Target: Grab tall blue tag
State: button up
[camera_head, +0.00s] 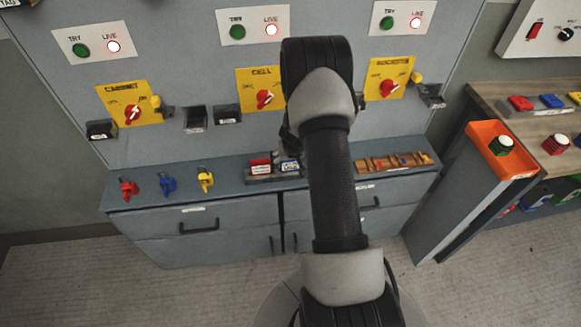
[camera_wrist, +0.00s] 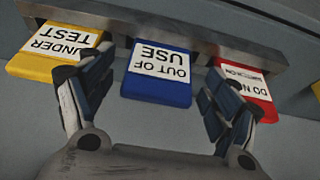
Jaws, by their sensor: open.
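A blue tag (camera_wrist: 157,87) with a white "OUT OF USE" label, upside down in the wrist view, stands in a grey rack between a yellow tag (camera_wrist: 30,69) and a red tag (camera_wrist: 265,108). My gripper (camera_wrist: 157,70) is open and empty. Its fingers appear on either side of the blue tag, and I cannot tell how far the tag is beyond them. My arm hides most of the gripper there.
Switch panels (camera_head: 132,107) rise behind.

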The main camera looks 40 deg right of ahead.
jog(key=shift+w+d+f, duration=0.1)
jog(key=shift+f, duration=0.1)
jog(key=shift+c, duration=0.2)
jog(key=c, duration=0.9)
jog(key=shift+r, duration=0.2)
jog(key=shift+c, duration=0.2)
